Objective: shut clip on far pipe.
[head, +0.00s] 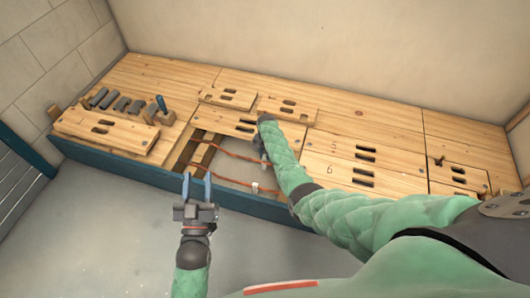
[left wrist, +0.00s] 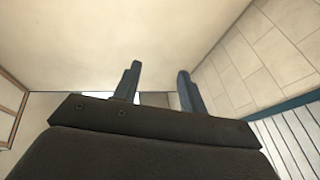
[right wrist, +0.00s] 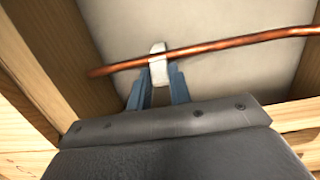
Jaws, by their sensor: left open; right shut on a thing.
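Two copper pipes cross the open bay in the wooden deck. The far pipe (head: 230,153) also shows in the right wrist view (right wrist: 220,47). A white clip (right wrist: 158,64) sits around that pipe in the right wrist view, and my right gripper (right wrist: 160,85) is shut on it from below. In the head view my right forearm and hand hide this clip. The near pipe (head: 215,181) carries another white clip (head: 255,187). My left gripper (head: 197,187) is open and empty, in front of the deck's blue edge; its fingers (left wrist: 160,85) point at the wall in the left wrist view.
Wooden joists (right wrist: 30,75) border the bay. Loose boards with slots (head: 107,130) lie on the deck at left. The floor in front is clear.

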